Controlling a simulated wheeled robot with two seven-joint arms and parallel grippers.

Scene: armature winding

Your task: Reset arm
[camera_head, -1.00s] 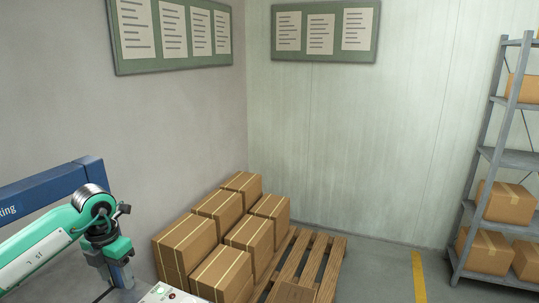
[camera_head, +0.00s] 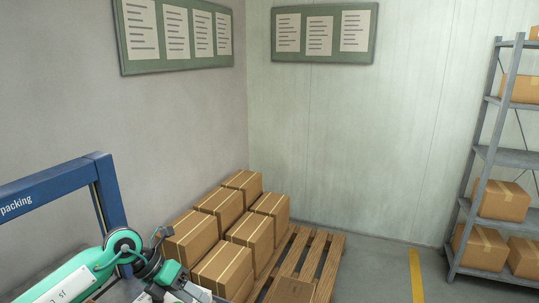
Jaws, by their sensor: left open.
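My left arm (camera_head: 72,284), green and white, comes in from the lower left. Its wrist bends right, and my left gripper (camera_head: 186,289) is low in the picture near the bottom edge. The gripper is open and I see nothing held in it. Its fingertips are small and partly mixed with the grey and white parts below, so their exact spacing is hard to see. My right gripper is out of the picture.
A blue frame marked "packing" (camera_head: 50,190) stands behind my left arm. Several taped cartons (camera_head: 222,205) sit on a wooden pallet (camera_head: 325,262) beyond it. A grey shelf rack (camera_head: 483,150) with cartons stands at right. Floor (camera_head: 375,270) between pallet and rack is clear.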

